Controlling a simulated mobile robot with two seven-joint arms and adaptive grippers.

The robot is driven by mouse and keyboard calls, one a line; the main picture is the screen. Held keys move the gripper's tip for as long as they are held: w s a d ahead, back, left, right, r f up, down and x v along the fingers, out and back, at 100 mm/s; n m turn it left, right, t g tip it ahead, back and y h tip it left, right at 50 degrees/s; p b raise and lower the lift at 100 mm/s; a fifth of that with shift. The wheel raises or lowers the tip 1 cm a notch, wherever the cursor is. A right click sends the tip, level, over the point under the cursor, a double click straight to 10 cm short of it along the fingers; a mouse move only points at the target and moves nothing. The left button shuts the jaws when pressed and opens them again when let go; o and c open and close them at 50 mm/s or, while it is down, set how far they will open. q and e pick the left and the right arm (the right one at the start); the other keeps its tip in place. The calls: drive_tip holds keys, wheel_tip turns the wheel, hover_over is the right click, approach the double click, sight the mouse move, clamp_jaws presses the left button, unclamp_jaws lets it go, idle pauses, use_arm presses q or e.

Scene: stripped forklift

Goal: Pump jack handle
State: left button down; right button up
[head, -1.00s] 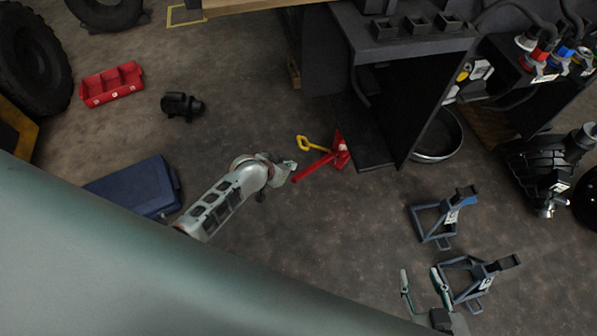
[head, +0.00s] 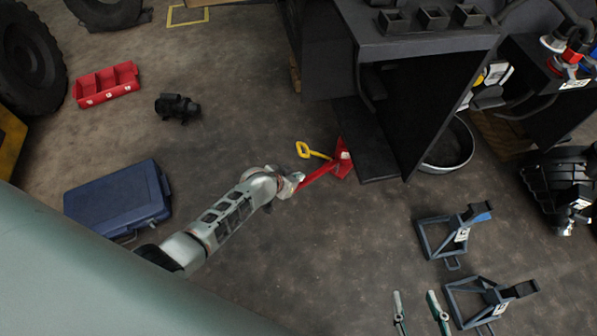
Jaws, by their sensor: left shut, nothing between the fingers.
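The red jack (head: 343,160) stands on the floor beside the black forklift body. Its red bar (head: 318,174) points down and left, and a yellow looped handle (head: 304,150) sticks out to the left. My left gripper (head: 293,182) is at the lower left end of the red bar, touching or very close to it; I cannot tell which. It is shut with nothing held, and its fingers are hard to make out. My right gripper (head: 418,306) is at the bottom edge, its two fingers wide apart and empty, away from the jack.
The black forklift body (head: 420,100) rises right of the jack. Two blue-grey jack stands (head: 452,235) are at the lower right. A blue case (head: 118,198), a black part (head: 177,107) and a red bin (head: 106,84) lie at left. The floor below the jack is clear.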

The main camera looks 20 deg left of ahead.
use_arm(q)
drive_tip(key=shift+s+a+f, duration=0.2)
drive_tip(key=shift+s+f, duration=0.45)
drive_tip(key=shift+f, duration=0.15)
use_arm(e)
drive_tip(key=shift+w+a+r, duration=0.15)
drive_tip(key=shift+a+r, duration=0.15)
drive_tip(key=shift+a, duration=0.15)
use_arm(q)
drive_tip(key=shift+s+f, duration=0.1)
